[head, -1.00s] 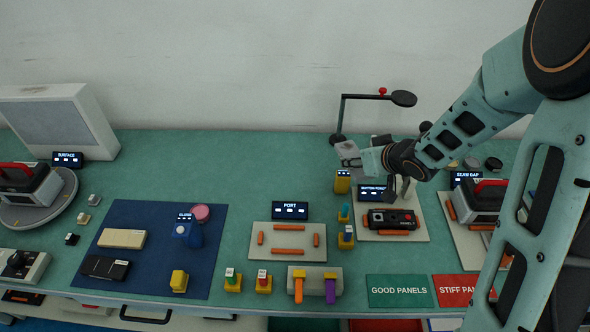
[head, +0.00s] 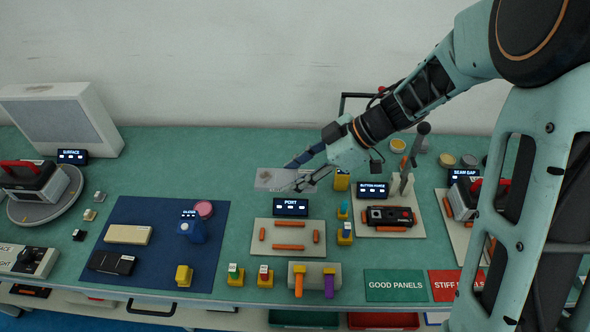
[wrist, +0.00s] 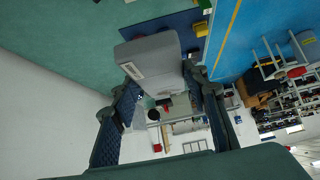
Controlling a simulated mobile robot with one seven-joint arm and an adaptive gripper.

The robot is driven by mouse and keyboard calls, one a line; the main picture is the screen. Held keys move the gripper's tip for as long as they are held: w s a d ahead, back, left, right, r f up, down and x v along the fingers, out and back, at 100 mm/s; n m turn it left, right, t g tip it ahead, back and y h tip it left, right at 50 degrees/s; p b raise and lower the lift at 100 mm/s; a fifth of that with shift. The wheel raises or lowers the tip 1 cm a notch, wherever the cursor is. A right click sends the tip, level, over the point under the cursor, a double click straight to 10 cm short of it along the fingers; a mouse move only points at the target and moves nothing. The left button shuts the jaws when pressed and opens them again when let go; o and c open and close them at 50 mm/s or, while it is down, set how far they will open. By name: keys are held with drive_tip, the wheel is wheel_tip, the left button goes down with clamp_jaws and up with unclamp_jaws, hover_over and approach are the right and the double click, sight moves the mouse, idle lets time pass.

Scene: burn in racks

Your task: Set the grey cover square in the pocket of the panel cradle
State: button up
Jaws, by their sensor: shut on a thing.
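My gripper (head: 292,174) is shut on the grey cover (head: 270,180), holding it raised behind the PORT sign. In the wrist view the grey cover (wrist: 155,60) is a rounded grey block with a small pale label, between the two dark fingers (wrist: 165,105). A pale plate (head: 262,227) in front of the PORT sign has orange strips around an empty middle, which looks like a pocket. I cannot tell for certain whether this plate is the panel cradle.
A blue mat (head: 145,215) with a cream block and a black device lies left. The PORT sign (head: 290,207) stands behind the plate. A black camera (head: 389,216) sits on another plate to the right. Yellow-based pieces stand along the front.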

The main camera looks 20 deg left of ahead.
wheel_tip(320, 180, down, 24)
drive_tip(key=b, duration=0.6)
drive_tip(key=shift+r+b, duration=0.25)
drive_tip(key=shift+b, duration=0.15)
drive_tip(key=shift+f, duration=0.7)
drive_tip(key=shift+s+d+f+b, duration=0.1)
drive_tip(key=shift+d+f+b, duration=0.1)
drive_tip(key=shift+b, duration=0.15)
